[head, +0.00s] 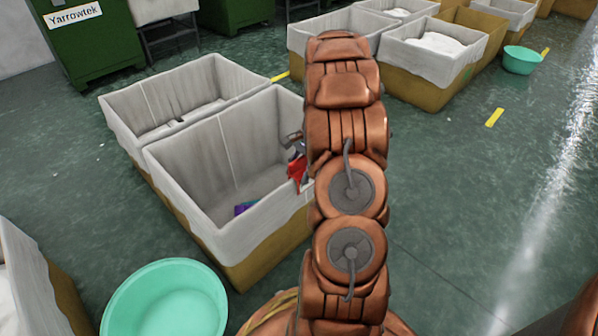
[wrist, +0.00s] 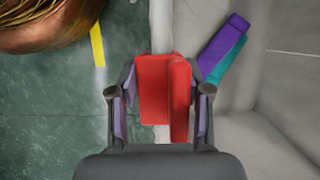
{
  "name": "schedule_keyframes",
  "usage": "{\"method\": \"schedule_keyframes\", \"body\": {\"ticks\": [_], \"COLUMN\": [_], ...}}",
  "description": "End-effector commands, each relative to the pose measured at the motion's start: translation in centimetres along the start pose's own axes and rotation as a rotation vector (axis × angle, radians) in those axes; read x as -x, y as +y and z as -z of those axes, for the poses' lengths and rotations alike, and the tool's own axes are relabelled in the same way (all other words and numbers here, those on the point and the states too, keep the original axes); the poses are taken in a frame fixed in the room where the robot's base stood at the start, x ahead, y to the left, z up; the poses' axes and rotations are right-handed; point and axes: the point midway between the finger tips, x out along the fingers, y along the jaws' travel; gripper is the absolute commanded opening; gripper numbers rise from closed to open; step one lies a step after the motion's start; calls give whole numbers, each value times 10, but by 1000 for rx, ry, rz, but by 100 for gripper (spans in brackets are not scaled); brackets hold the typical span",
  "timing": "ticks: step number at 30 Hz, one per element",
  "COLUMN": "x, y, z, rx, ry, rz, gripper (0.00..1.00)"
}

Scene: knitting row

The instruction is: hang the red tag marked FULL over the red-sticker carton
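The red tag (head: 297,172) is at the right rim of the near white-lined carton (head: 228,145), partly hidden by my arm. In the wrist view the tag (wrist: 155,92) straddles the carton's pale rim (wrist: 160,28), with a wide face on the floor side and a narrower part on the inner side. No lettering on it is readable. My gripper (wrist: 160,98) has its fingers spread on either side of the tag, with gaps showing between fingers and tag. In the head view my gripper (head: 294,142) is just above the tag. No red sticker is visible.
A purple and teal item (head: 245,208) lies inside the carton. A second lined carton (head: 180,92) adjoins it behind. A mint-green basin (head: 168,300) stands at front left. More cartons (head: 435,45) and another basin (head: 522,60) are at the back right. Open floor lies right.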

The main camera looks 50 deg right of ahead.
Motion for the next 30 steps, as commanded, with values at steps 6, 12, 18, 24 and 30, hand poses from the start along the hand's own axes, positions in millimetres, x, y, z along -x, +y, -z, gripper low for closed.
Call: {"method": "schedule_keyframes", "body": {"ticks": [6, 12, 18, 24, 30], "x": [0, 0, 3, 26, 65], "y": [0, 0, 0, 0, -1], "z": [0, 0, 0, 0, 1], "rx": [0, 0, 0, 0, 1], "ry": [0, 0, 1, 1, 4], "rz": [0, 0, 1, 2, 5], "gripper": [73, 76, 76, 76, 76]}}
